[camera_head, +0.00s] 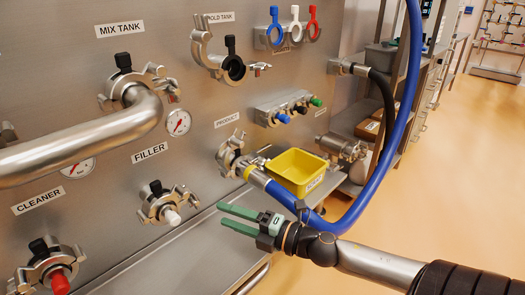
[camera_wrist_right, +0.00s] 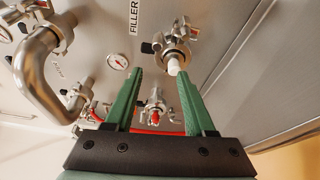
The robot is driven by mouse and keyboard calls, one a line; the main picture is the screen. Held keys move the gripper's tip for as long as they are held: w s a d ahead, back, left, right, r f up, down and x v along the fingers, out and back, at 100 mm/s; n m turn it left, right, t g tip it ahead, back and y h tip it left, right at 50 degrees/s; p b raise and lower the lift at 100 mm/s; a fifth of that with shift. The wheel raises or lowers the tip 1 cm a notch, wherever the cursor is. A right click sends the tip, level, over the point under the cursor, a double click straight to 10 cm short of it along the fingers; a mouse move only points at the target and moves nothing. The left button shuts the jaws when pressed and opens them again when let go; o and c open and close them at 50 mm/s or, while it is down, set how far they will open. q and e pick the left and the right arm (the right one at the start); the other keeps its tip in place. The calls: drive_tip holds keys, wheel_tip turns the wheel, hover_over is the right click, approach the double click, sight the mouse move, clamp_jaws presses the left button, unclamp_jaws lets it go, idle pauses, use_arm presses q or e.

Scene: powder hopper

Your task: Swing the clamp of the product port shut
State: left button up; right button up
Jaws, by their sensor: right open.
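The product port (camera_head: 226,155) is on the steel panel, below its PRODUCT label, in the head view. Its metal clamp (camera_head: 236,142) sits around the joint where the end fitting of the blue hose (camera_head: 377,182) meets the port. Part of the clamp sticks up and outward; I cannot tell for certain how far its halves are apart. My right gripper (camera_head: 228,217) is open and empty, below and in front of the product port, its green fingers pointing left. The right wrist view shows the same open fingers (camera_wrist_right: 160,74); I cannot make out the product port there. My left gripper is not in view.
A yellow bin (camera_head: 299,168) stands just right of the port, close to the hose. The filler port (camera_head: 165,204) and cleaner port (camera_head: 52,268) are to the left; the hold tank port (camera_head: 225,65) is above. A steel ledge (camera_head: 180,262) runs below the panel.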

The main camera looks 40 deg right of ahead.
drive_tip(key=w+d+r+n+h, duration=0.3)
drive_tip(key=w+d+h, duration=0.1)
drive_tip(key=d, duration=0.6)
drive_tip(key=n+t+h, duration=0.1)
drive_tip(key=t+h, duration=0.1)
approach(242, 143)
drive_tip(key=w, duration=0.3)
drive_tip(key=shift+w+p, duration=0.4)
drive_tip(key=shift+w, duration=0.85)
drive_tip(key=w, duration=0.1)
drive_tip(key=w+p, duration=0.1)
drive_tip(key=w, duration=0.1)
drive_tip(key=w+p, duration=0.1)
drive_tip(key=w, duration=0.1)
drive_tip(key=shift+a+f, duration=0.1)
drive_tip(key=shift+a, duration=0.15)
drive_tip(key=shift+w, duration=0.2)
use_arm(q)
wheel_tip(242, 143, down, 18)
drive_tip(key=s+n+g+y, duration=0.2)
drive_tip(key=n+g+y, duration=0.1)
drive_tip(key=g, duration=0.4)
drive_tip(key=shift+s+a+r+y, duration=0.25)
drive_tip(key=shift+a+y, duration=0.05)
use_arm(e)
drive_tip(key=shift+d+r, duration=0.1)
drive_tip(key=shift+r, duration=0.15)
